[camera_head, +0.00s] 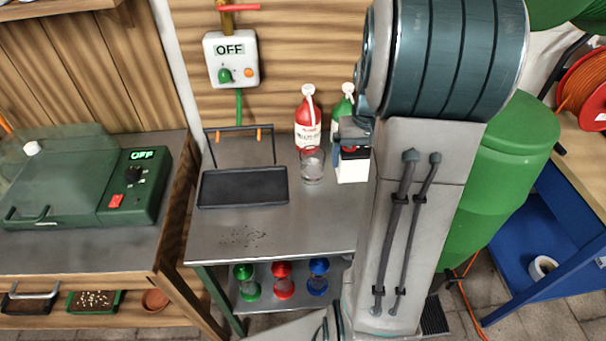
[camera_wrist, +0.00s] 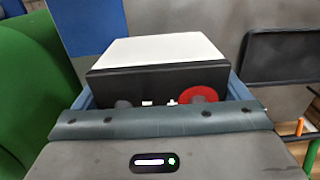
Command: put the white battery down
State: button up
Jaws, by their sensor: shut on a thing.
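The white battery (camera_head: 352,167) is a white block with a dark top and a red terminal, at the right part of the metal table (camera_head: 225,228) in the head view. My gripper (camera_head: 354,140) is shut on it from above. In the wrist view the battery (camera_wrist: 165,52) sits between the blue fingers, its black end with a red disc and plus and minus marks facing the palm. Whether its bottom touches the table cannot be told. My arm hides the table's right edge.
Beside the battery stand a clear glass (camera_head: 312,165), a red bottle (camera_head: 308,118) and a green bottle (camera_head: 342,108). A black tray (camera_head: 242,187) lies to the left. A green barrel (camera_head: 500,180) stands to the right.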

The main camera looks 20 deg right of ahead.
jog(key=shift+w+a+f+p, duration=0.25)
jog(key=shift+w+a+f, duration=0.4)
jog(key=shift+a+f, duration=1.15)
jog(key=shift+w+a+f+p, duration=0.3)
jog(key=shift+w+a+f, duration=0.4)
jog(key=shift+a+f, duration=1.1)
jog(key=shift+w+a+f+p, duration=0.25)
jog(key=shift+w+a+f, duration=0.4)
jog(key=shift+a+f, duration=1.15)
jog(key=shift+f, duration=0.15)
jog(key=o, duration=1.4)
